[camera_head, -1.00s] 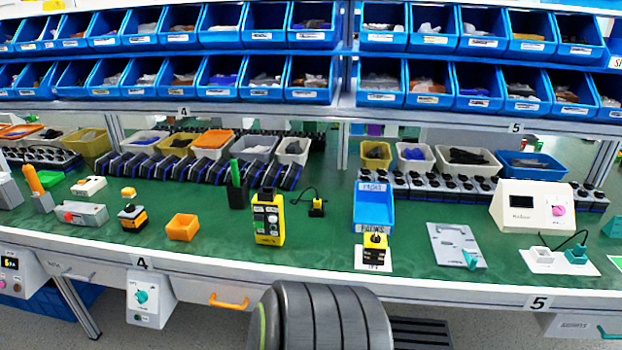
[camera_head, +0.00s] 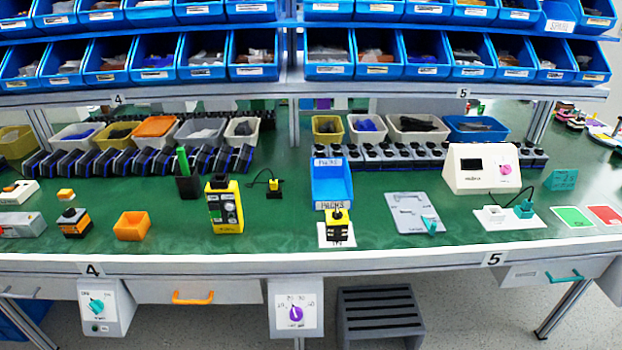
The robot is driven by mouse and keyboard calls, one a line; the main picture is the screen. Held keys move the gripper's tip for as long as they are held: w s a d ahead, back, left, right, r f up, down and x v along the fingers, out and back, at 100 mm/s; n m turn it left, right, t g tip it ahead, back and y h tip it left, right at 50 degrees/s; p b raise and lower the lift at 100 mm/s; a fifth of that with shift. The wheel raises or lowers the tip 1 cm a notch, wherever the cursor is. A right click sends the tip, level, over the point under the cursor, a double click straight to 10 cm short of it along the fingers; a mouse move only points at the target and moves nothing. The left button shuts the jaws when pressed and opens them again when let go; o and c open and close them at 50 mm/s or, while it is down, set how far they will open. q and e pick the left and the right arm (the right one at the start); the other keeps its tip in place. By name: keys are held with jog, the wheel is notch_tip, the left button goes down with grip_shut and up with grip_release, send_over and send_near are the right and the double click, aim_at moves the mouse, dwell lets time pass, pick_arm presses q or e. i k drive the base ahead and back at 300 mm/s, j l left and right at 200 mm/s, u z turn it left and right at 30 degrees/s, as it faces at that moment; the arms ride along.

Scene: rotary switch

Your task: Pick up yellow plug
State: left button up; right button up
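A small yellow plug (camera_head: 274,187) with a black base and a thin black cable stands on the green bench, right of a tall yellow box with black controls (camera_head: 225,207). A larger yellow-and-black piece (camera_head: 338,221) stands on a white card near the bench's front edge. It has no visible cable, and I cannot tell if it is also a plug. Neither of my grippers is in view, and nothing is seen touching these pieces.
A blue open bin (camera_head: 331,187) stands behind the yellow-and-black piece. A grey plate with a teal lever (camera_head: 410,212) lies to its right. An orange box (camera_head: 132,226) sits at left. A purple rotary switch (camera_head: 296,313) hangs below the bench. Green surface between is clear.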

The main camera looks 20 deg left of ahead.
aim_at(273, 184)
jog(key=u, duration=0.9)
jog(key=i+l, duration=0.1)
jog(key=z, duration=0.05)
